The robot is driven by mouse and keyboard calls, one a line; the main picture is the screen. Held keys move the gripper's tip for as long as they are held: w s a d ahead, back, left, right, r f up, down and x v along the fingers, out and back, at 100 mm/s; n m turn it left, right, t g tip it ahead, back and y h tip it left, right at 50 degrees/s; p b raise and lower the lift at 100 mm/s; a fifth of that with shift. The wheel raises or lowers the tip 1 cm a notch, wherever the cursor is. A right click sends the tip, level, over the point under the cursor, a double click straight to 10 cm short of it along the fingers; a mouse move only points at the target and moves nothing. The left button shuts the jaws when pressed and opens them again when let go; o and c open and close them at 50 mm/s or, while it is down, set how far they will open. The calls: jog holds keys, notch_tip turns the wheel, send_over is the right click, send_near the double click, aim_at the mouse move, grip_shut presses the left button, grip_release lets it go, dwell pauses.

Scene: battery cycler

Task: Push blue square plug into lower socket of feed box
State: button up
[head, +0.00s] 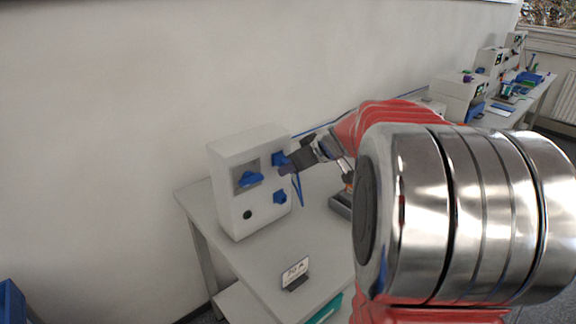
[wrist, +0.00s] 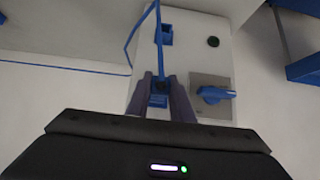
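The feed box (head: 228,200) is a white box on the grey table, with a blue upper socket (head: 277,158) and a blue lower socket (head: 280,197). My gripper (head: 288,169) is in front of the box face, at the height of the upper socket. In the wrist view, its two fingers (wrist: 160,84) stand either side of the blue square plug (wrist: 158,99), seemingly shut on it. The plug's blue cable (wrist: 158,45) runs from between the fingers past the lower socket (wrist: 166,35). The fingers hide part of the plug, and whether it touches the upper socket cannot be told.
The box also has a blue rotary knob (head: 250,179) and a dark round button (head: 248,214). A small sign (head: 295,271) stands on the table front. A dark tray (head: 341,204) sits right of the box, partly behind my arm. Table between box and sign is clear.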

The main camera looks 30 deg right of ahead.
jog(key=shift+c, duration=1.2)
jog(key=shift+s+d, duration=0.1)
jog(key=shift+s, duration=0.4)
jog(key=shift+s, duration=0.35)
jog(key=shift+s+d, duration=0.15)
jog(key=shift+s, duration=0.55)
jog(key=shift+s+d, duration=0.1)
jog(key=shift+s, duration=0.6)
jog(key=shift+s, duration=0.55)
